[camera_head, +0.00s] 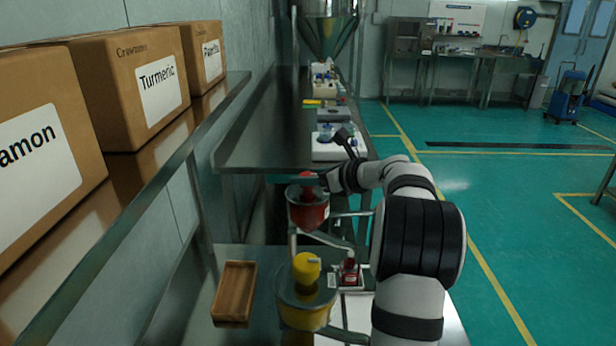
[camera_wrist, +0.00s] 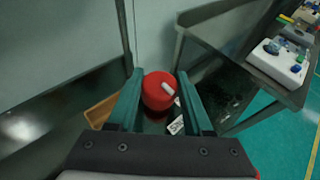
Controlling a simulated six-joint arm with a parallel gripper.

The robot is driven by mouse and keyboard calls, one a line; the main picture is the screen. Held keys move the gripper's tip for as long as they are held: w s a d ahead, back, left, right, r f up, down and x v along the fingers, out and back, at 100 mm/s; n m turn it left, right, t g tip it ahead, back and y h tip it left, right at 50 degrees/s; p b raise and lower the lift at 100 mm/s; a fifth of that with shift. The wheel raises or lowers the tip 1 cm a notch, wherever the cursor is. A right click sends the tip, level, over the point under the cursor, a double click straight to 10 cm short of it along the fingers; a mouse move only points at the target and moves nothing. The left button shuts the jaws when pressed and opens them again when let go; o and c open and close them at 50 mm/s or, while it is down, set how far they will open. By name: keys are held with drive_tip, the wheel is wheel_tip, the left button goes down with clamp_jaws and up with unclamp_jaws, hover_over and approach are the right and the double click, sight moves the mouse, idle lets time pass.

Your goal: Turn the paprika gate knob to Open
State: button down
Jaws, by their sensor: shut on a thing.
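The red knob (camera_head: 308,179) sits on top of the red hopper (camera_head: 309,214) in the head view; no paprika label is readable on it. In the wrist view the red knob (camera_wrist: 154,97) shows a white pointer mark on its face, slanting down to the right. My gripper (camera_wrist: 160,75) is shut on this knob, with a green finger on each side. In the head view my gripper (camera_head: 322,180) reaches the knob from the right and partly covers it. The words around the knob cannot be read.
A yellow hopper (camera_head: 303,314) with a yellow knob (camera_head: 306,268) stands in front. A small red jar (camera_head: 349,269) stands between the hoppers and my arm. A wooden tray (camera_head: 235,288) lies at left. A shelf with spice boxes (camera_head: 150,88) runs along the left.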

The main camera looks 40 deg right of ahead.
drive_tip(key=shift+n+g+y, duration=0.45)
drive_tip(key=shift+n+y, duration=0.9)
drive_tip(key=shift+y, duration=0.2)
drive_tip(key=shift+n+g+y, duration=0.45)
drive_tip(key=shift+n+y, duration=0.9)
drive_tip(key=shift+y, duration=0.2)
drive_tip(key=shift+c, duration=1.6)
unclamp_jaws()
drive_tip(key=v, duration=0.7)
drive_tip(key=shift+s, duration=0.2)
drive_tip(key=shift+o, duration=0.2)
